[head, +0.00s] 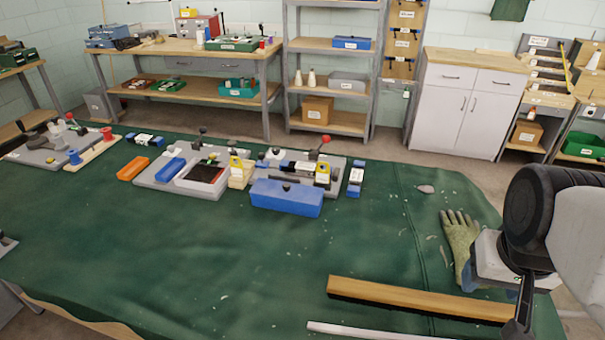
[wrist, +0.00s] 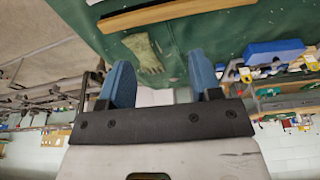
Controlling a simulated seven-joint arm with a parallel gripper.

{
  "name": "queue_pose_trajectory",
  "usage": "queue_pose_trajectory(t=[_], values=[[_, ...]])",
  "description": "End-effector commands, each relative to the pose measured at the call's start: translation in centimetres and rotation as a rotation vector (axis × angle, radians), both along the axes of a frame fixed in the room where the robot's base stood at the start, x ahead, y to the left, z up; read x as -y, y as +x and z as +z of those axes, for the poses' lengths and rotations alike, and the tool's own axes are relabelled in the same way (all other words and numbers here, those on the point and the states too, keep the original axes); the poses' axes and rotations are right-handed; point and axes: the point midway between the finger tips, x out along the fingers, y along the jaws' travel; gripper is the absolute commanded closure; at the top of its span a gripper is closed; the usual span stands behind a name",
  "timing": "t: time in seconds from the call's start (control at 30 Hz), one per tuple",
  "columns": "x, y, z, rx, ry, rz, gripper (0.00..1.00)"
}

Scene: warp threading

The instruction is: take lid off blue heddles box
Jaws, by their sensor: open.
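In the wrist view a blue box (wrist: 274,50) lies at the upper right, apart from my gripper. My gripper (wrist: 163,77) is open and empty, with two blue fingers spread wide. In the head view my arm is at the right edge, well to the right of the blue box, near the work glove.
A work glove (head: 460,240) lies at the right of the table, with a wooden bar (head: 415,298) in front. Grey fixtures (head: 150,178), an orange block (head: 133,168) and small labelled parts crowd the area behind and left of the box.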

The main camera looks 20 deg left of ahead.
Motion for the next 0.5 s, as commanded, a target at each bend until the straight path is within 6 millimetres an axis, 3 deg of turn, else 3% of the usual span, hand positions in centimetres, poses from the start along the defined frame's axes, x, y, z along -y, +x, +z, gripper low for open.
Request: queue_pose_trajectory(t=[0.27,0.5], values=[[-0.6,1.9,0.6,-0.009,0.003,0.009,0.42],[-2.4,6.6,1.6,-0.03,0.009,0.026,0.42]])
